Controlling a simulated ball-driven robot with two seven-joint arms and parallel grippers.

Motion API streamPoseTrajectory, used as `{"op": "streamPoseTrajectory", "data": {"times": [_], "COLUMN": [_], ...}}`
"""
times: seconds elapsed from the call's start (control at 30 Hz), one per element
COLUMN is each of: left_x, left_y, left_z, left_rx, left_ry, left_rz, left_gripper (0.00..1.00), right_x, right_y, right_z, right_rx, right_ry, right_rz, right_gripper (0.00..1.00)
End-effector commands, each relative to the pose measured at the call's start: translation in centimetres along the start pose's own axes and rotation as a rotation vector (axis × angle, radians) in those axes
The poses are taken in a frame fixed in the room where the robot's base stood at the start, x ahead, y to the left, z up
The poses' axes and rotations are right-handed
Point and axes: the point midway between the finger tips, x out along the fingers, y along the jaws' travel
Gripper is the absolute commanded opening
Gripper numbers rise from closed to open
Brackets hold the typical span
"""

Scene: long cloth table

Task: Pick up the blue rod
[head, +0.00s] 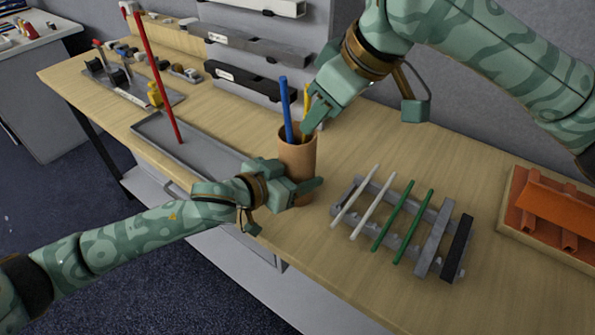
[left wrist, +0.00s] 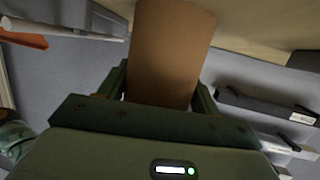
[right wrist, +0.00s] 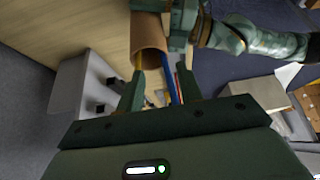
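The blue rod (head: 286,108) stands upright in a brown cup (head: 297,155), beside a yellow rod (head: 306,101). My left gripper (head: 303,190) has its fingers on either side of the cup's lower part; the left wrist view shows the cup (left wrist: 170,50) filling the space between them. My right gripper (head: 314,112) is above the cup's rim, just right of the rods. The rods' lower ends are hidden in the cup.
A grey rack (head: 410,215) right of the cup carries two white and two green rods. A red rod (head: 155,75) stands in a grey tray (head: 215,157) at left. An orange part (head: 555,210) lies in a wooden tray at right. Grey shelves (head: 255,48) stand behind.

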Motion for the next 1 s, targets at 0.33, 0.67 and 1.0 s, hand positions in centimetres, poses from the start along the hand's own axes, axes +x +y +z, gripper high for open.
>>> {"op": "streamPoseTrajectory", "data": {"times": [0.33, 0.67, 1.0], "left_x": [0.0, 0.0, 0.0], "left_y": [0.0, 0.0, 0.0], "left_z": [0.0, 0.0, 0.0], "left_rx": [0.0, 0.0, 0.0], "left_ry": [0.0, 0.0, -0.001], "left_rz": [0.0, 0.0, 0.0], "left_gripper": [0.41, 0.41, 0.41], "right_x": [-0.9, 5.3, 4.5], "right_y": [2.1, 2.8, -1.2], "right_z": [-2.4, 0.8, 5.7], "right_rx": [0.072, 0.21, 0.118], "right_ry": [0.189, 0.667, 1.008], "right_rz": [0.135, 0.233, 0.328], "right_gripper": [0.35, 0.35, 0.35]}}
